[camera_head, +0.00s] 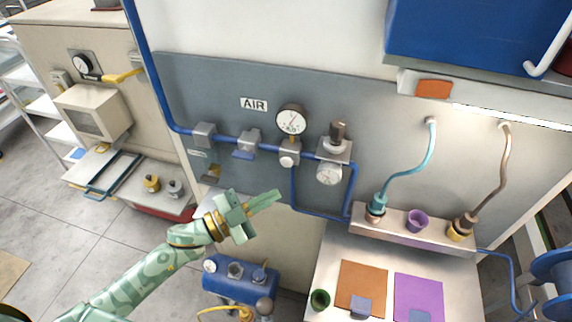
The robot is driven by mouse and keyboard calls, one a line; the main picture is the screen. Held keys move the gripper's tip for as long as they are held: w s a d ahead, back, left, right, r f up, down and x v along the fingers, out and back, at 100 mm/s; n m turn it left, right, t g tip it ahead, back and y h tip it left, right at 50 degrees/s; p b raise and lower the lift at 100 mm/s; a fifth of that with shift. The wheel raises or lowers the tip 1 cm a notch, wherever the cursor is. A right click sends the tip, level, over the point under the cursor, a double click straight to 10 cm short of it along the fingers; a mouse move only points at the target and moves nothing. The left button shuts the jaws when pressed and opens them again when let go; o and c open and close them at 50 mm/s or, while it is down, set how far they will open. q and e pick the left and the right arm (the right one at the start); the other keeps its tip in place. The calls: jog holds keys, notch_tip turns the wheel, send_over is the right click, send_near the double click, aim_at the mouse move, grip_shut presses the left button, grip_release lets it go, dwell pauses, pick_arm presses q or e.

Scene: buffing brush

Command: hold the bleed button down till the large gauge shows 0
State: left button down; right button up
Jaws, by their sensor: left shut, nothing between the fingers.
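The large gauge (291,120) has a white round dial and stands above the blue air pipe on the grey panel. Its needle seems to point up and to the right, but the number is too small to read. A pale round button (288,160), which looks like the bleed button, sits on the grey block just below it. My left gripper (276,196), pale green, is shut and empty. It appears below and a little left of the button, apart from it in the picture. My right gripper is not in view.
A regulator (338,150) with a smaller gauge (329,174) is right of the button. Valve blocks (204,134) sit along the pipe to the left. A blue tank (240,284) stands below my gripper. A bench with an orange mat (361,286) and purple mat (418,297) is at lower right.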

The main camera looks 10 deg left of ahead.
aim_at(287, 161)
pick_arm(q)
jog(key=w+b, duration=0.1)
jog(key=w, duration=0.5)
jog(key=shift+w+d+b, duration=0.15)
jog(key=shift+w+b, duration=0.15)
jog(key=shift+b, duration=0.1)
dwell(1.7)
jog(key=shift+w, duration=0.4)
